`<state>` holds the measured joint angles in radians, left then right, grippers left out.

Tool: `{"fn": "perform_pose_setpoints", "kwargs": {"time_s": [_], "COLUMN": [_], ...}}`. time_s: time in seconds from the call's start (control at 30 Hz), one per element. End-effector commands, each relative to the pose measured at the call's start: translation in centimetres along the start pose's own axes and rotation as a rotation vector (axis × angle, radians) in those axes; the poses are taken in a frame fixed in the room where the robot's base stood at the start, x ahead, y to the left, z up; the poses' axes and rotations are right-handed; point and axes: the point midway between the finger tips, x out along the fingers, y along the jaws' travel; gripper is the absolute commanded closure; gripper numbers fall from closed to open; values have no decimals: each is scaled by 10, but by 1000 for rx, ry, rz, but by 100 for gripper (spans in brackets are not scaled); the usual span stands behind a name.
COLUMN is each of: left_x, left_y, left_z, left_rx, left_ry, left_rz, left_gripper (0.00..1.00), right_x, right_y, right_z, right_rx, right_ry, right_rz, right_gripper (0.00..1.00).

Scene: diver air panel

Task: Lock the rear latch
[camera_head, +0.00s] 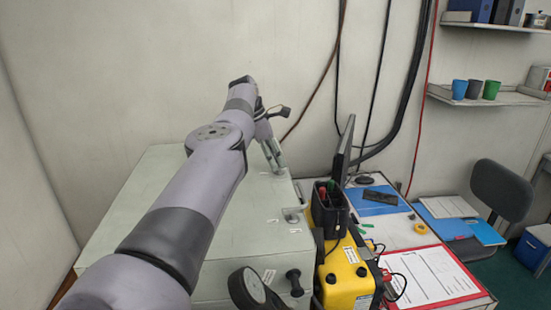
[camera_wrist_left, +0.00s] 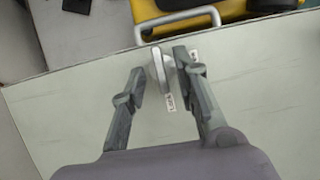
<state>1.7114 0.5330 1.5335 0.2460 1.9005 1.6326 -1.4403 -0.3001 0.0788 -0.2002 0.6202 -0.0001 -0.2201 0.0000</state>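The pale grey-green air panel (camera_head: 150,190) fills the middle of the head view. My left arm reaches across it, and my left gripper (camera_head: 273,156) points down near its far right edge. In the left wrist view my left gripper (camera_wrist_left: 160,66) is open, with a pale metal latch (camera_wrist_left: 156,64) between its fingers. The latch is close to the right finger, with a gap to the left one; contact cannot be told. A small label (camera_wrist_left: 171,103) lies beside it. Another latch (camera_head: 292,216) is nearer in the head view. My right gripper is not in view.
A yellow case (camera_head: 345,275) with a black tool holder (camera_head: 330,208) stands right of the panel. A gauge (camera_head: 247,287) and a black knob (camera_head: 293,279) are at the near side. A monitor (camera_head: 344,150) stands behind.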

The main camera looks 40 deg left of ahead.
Motion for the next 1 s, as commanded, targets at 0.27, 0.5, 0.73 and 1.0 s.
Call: {"fn": "perform_pose_setpoints", "kwargs": {"time_s": [0.27, 0.5, 0.73, 1.0], "left_x": [-4, -17, -33, -52], "left_y": [0, 2, 1, 0], "left_z": [0, -13, -52, -98], "left_rx": [0, -5, -8, -3], "left_ry": [0, 1, 0, 1], "left_rz": [-1, 2, 1, 0], "left_gripper": [72, 72, 72, 72], "right_x": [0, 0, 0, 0], "right_y": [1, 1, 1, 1], "right_z": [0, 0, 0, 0], "right_rx": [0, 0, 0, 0], "right_ry": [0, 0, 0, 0], "right_rz": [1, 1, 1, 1], "right_gripper": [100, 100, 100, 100]}}
